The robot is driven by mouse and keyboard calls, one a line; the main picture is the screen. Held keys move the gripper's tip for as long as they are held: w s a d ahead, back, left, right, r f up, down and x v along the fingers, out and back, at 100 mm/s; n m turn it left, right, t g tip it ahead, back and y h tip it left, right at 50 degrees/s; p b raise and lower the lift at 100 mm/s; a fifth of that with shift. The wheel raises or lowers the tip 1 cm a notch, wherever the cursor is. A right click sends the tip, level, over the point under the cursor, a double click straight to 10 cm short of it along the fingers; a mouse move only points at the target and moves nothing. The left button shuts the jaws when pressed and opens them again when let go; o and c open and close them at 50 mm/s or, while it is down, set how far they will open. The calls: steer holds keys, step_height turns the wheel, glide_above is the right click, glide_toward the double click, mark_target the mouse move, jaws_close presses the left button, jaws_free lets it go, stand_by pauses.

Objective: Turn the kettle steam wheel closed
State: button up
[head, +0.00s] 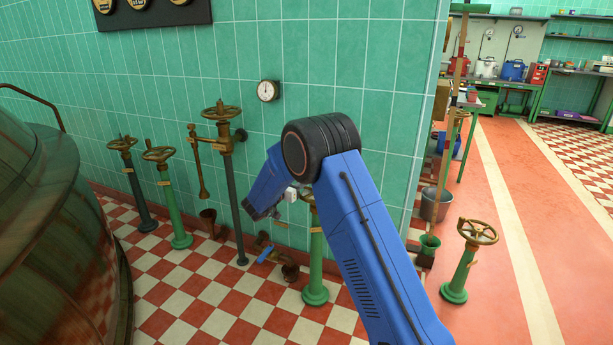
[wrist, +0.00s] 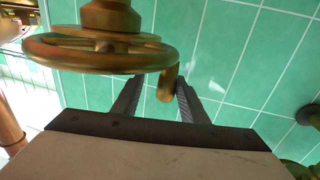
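A brass handwheel (wrist: 100,52) fills the upper left of the wrist view, its hub above the rim. A short brass handle (wrist: 168,84) sticks down from its right side. My gripper (wrist: 160,82) is open, its two dark fingers apart with the handle between their tips, nearer the right one. I cannot tell whether a finger touches it. In the head view, several brass wheels stand on posts, one on the tall dark post (head: 221,110) by the wall. My blue arm covers the top of a green post (head: 315,262). I cannot tell which wheel is at my gripper, which is not clearly seen there.
A large copper kettle (head: 50,220) stands at the left. Two wheel posts, dark (head: 135,185) and green (head: 173,205), stand between it and the wall. A separate green wheel post (head: 464,265) stands at the right. The red floor (head: 560,230) farther right is clear.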

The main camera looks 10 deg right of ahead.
steer(key=v, duration=1.3)
steer(key=shift+d, duration=0.1)
step_height(320, 180, up, 13)
steer(key=d+n+t+y, duration=0.2)
steer(key=n+t+y, duration=0.1)
steer(key=y, duration=0.5)
steer(key=s+d+r+n+g+y, duration=0.1)
steer(key=s+r+n+y, duration=0.15)
steer(key=s, duration=0.35)
steer(key=s+r+n+y, duration=0.2)
steer(key=s+r+y, duration=0.2)
steer(key=s, duration=0.2)
steer(key=s+d+f+g, duration=0.3)
steer(key=s+d, duration=0.1)
steer(key=s, duration=1.1)
steer(key=s+d+f+n+g, duration=0.1)
steer(key=s+d+f+g, duration=0.2)
steer(key=s, duration=1.2)
steer(key=s+d+f+n+g+h, duration=0.1)
steer(key=s+d+f+g, duration=0.2)
steer(key=s+d, duration=0.4)
steer(key=s+f, duration=0.1)
steer(key=s, duration=0.7)
steer(key=shift+s+f, duration=0.15)
steer(key=shift+f, duration=0.25)
